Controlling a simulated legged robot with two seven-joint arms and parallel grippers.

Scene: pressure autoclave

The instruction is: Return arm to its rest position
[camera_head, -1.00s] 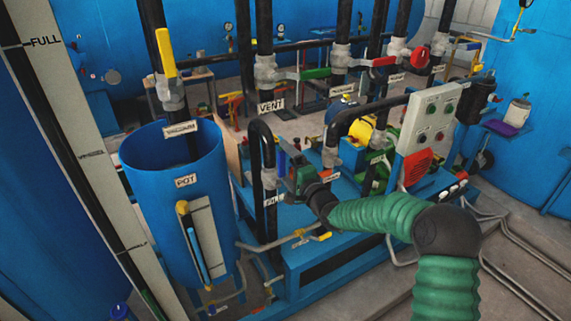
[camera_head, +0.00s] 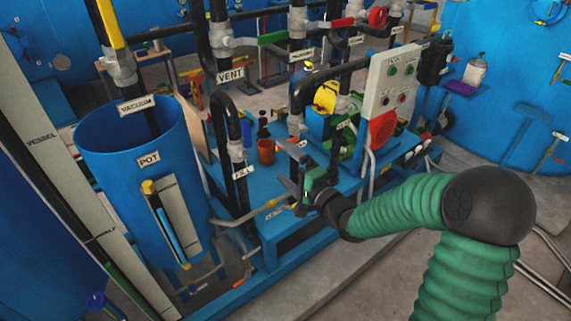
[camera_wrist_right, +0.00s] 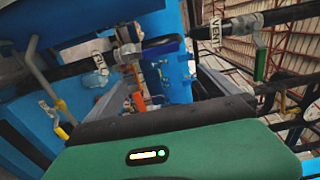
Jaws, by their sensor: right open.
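My right arm (camera_head: 400,208), in a green ribbed sleeve with black joints, comes in from the lower right. Its gripper (camera_head: 296,186) hangs over the blue pump base, right of the pipe labelled FILL (camera_head: 241,172), and appears empty. In the right wrist view the two grey fingers of the right gripper (camera_wrist_right: 160,88) stand wide apart, with nothing seen between them but background. The FILL pipe label (camera_wrist_right: 101,63) and VENT label (camera_wrist_right: 216,35) show beyond the fingers. My left gripper is not in view.
A blue pot (camera_head: 135,185) stands at left. The blue skid (camera_head: 290,235) carries pipes, a yellow motor (camera_head: 326,96) and a grey control panel (camera_head: 392,85).

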